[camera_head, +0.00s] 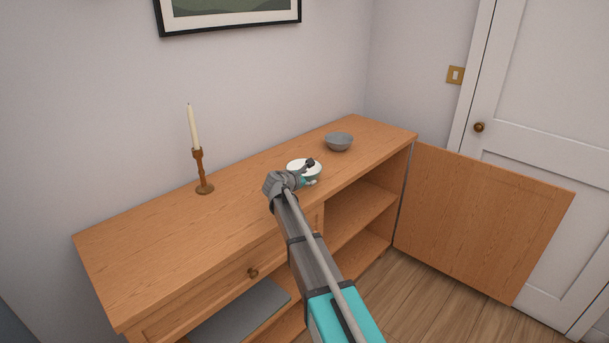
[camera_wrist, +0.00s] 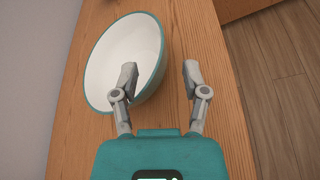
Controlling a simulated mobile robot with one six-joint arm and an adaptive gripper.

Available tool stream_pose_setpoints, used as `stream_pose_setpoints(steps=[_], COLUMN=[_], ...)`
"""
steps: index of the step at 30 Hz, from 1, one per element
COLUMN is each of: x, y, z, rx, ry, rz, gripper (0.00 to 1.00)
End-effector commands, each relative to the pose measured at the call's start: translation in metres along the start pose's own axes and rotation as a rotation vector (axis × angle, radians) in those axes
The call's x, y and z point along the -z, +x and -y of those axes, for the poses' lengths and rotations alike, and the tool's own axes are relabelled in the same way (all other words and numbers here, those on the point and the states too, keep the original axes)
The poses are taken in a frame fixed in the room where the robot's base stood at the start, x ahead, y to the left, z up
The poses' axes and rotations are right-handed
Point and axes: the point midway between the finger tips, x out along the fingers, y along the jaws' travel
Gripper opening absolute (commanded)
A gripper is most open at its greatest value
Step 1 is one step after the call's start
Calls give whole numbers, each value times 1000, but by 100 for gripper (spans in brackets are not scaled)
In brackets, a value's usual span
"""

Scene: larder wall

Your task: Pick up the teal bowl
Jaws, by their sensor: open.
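In the head view the bowl (camera_head: 296,166) is partly hidden by my gripper (camera_head: 310,172). In the wrist view my gripper (camera_wrist: 160,72) is open with nothing held. Its left finger shows over the bowl's inside and its right finger outside the bowl's right side, with the rim between them. I cannot tell whether the fingers touch the bowl.
A grey bowl (camera_head: 339,142) stands farther right on the cabinet top (camera_head: 240,192). A wooden candlestick with a candle (camera_head: 195,135) stands at the left by the wall. The cabinet door (camera_head: 475,220) is swung open at the right. The top's left part is clear.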

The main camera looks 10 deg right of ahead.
Motion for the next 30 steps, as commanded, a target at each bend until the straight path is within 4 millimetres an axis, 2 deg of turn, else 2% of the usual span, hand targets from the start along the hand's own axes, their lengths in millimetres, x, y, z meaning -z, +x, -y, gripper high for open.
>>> stream_pose_setpoints(steps=[12, 30], x=[2, 0], y=[46, 49], z=[0, 0], rx=[0, 0], ry=[1, 0], rz=[0, 0], gripper=[58, 58])
